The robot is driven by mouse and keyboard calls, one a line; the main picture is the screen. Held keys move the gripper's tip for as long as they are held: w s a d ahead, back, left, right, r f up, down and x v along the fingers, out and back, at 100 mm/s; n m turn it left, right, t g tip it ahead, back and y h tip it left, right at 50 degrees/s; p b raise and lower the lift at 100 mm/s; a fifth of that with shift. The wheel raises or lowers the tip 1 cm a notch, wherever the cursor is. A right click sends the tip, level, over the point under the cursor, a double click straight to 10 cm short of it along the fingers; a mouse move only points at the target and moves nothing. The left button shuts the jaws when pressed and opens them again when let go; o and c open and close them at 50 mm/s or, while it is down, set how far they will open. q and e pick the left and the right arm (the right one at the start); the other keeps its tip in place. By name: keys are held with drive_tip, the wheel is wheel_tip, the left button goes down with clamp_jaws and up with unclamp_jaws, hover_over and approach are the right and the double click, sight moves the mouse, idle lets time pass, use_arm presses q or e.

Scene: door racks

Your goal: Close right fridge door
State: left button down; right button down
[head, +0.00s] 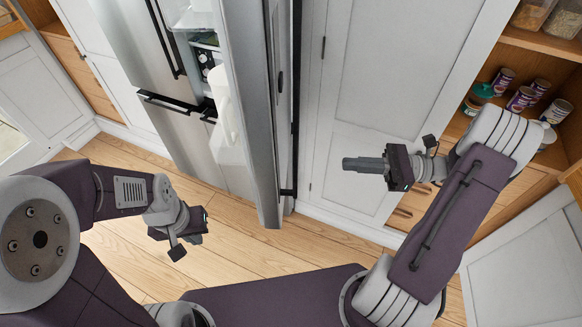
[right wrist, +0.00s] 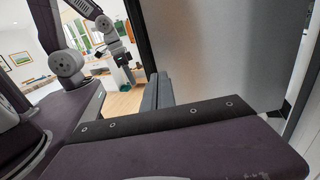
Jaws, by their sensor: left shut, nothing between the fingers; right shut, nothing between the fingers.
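The right fridge door (head: 254,95) stands open in the middle of the head view, swung out towards me, with white shelves on its inner side to the left. Its flat steel outer face (right wrist: 205,50) fills much of the right wrist view. A long dark handle (head: 295,110) runs along the door's right side. My right gripper (head: 350,164) is shut and empty, to the right of the door and apart from it, pointing left towards it. My left gripper (head: 200,222) is low on the left, in front of the fridge; its fingers are shut and hold nothing.
The left fridge door (head: 130,50) and the drawer front (head: 185,135) are shut. White cabinet doors (head: 385,70) stand right of the open door. An open wooden shelf (head: 540,45) with cans (head: 520,98) is at far right. Wooden floor (head: 250,255) is clear below.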

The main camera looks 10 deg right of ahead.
sight(279, 161)
drive_tip(key=p+x, duration=0.1)
drive_tip(key=x, duration=0.5)
drive_tip(key=p+x, duration=0.1)
drive_tip(key=x, duration=0.6)
drive_tip(key=shift+s+a+r, duration=0.15)
drive_tip(key=shift+a+r, duration=0.1)
drive_tip(key=shift+a, duration=0.05)
drive_tip(key=shift+w+a+f, duration=0.1)
drive_tip(key=shift+w+a, duration=0.1)
drive_tip(key=shift+a, duration=0.35)
